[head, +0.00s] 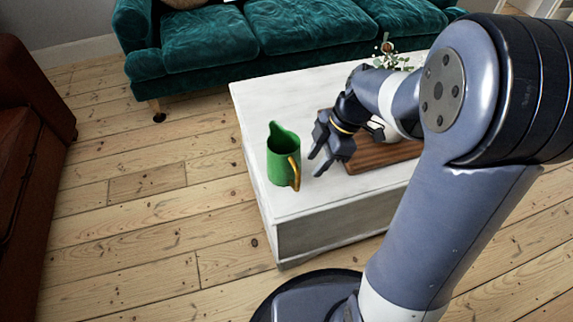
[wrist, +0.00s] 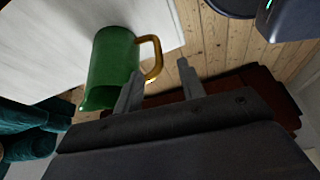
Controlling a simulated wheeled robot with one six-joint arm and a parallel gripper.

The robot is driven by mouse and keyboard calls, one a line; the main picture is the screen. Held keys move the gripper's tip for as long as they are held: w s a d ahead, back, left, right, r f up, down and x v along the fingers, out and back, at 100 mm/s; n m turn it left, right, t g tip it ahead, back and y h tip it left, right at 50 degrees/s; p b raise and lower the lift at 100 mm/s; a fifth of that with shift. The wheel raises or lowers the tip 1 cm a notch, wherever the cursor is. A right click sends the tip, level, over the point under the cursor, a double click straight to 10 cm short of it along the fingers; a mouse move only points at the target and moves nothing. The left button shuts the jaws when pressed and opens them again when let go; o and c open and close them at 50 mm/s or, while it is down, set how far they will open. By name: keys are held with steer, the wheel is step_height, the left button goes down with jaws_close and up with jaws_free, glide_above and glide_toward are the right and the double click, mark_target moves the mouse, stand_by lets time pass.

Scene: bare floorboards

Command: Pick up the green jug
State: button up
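The green jug (head: 283,157) stands upright near the left front corner of the white table (head: 255,112). Its gold-coloured handle (head: 294,172) faces the front right. My gripper (head: 316,165) is just right of the jug in the head view, apart from it by a small gap, with its fingers spread. In the wrist view the jug (wrist: 110,62) is at upper left, and its handle (wrist: 152,58) reaches toward the space between the open fingers of my gripper (wrist: 160,85).
A brown wooden board (head: 372,164) lies on the table right of my gripper, with a white object partly hidden behind my arm. A plant (head: 389,55) stands at the table's back. A green sofa (head: 290,30) is behind, a dark red-brown seat (head: 30,130) at left. Floorboards at left are clear.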

mark_target(299, 191)
steer(key=shift+w+b+x, duration=0.2)
steer(key=shift+b+x, duration=1.55)
steer(key=shift+x, duration=3)
steer(key=shift+a, duration=0.1)
jaws_close()
steer(key=shift+r, duration=0.1)
